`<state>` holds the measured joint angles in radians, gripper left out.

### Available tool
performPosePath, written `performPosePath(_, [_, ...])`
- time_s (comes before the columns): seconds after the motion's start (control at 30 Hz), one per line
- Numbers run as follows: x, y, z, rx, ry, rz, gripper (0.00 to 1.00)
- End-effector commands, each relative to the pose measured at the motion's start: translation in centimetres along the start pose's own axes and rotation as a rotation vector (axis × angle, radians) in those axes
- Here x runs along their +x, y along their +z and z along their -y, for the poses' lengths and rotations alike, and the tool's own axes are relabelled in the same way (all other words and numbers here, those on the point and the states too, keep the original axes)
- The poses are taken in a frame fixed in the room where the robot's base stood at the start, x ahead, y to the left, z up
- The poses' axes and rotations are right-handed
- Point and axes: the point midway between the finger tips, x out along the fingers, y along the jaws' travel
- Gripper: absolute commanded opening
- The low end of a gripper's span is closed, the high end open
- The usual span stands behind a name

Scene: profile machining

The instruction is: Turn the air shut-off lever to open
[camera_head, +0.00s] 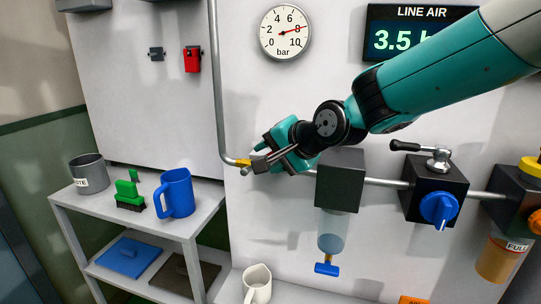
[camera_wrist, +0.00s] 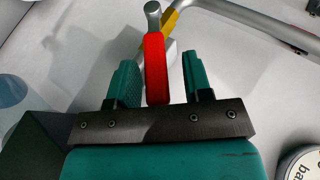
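The air shut-off lever (camera_wrist: 154,70) shows in the wrist view as a red handle with a grey rounded end, beside a yellow band (camera_wrist: 172,18) on the grey pipe. My gripper (camera_wrist: 160,68) has its two green fingers apart, one on each side of the red handle. A gap shows between the handle and each finger. In the head view my gripper (camera_head: 266,157) is at the wall, just right of the yellow fitting (camera_head: 243,162) at the pipe's bend. The red handle is hidden there behind the gripper.
A pressure gauge (camera_head: 285,32) with a red needle near 8 hangs above. The LINE AIR display (camera_head: 405,35) is partly covered by my arm. A grey filter block (camera_head: 340,182) and a blue-knobbed regulator (camera_head: 437,190) stand right. A shelf holds a blue mug (camera_head: 176,193).

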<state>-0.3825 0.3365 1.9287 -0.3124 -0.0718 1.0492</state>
Motion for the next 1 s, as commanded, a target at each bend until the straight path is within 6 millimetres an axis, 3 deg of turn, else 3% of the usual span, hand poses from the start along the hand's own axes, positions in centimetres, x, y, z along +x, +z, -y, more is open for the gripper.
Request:
performPosePath(0.23, [-0.4,0.1,-0.1,0.0,0.001,0.002,0.46])
performPosePath(0.37, [-2.1,0.0,-0.1,0.0,0.001,0.0,0.46])
performPosePath(0.8, [-13.0,-0.1,0.0,-0.001,-0.002,-0.003,0.46])
performPosePath(1.0, [-16.2,-0.1,0.0,0.0,0.0,-0.001,0.46])
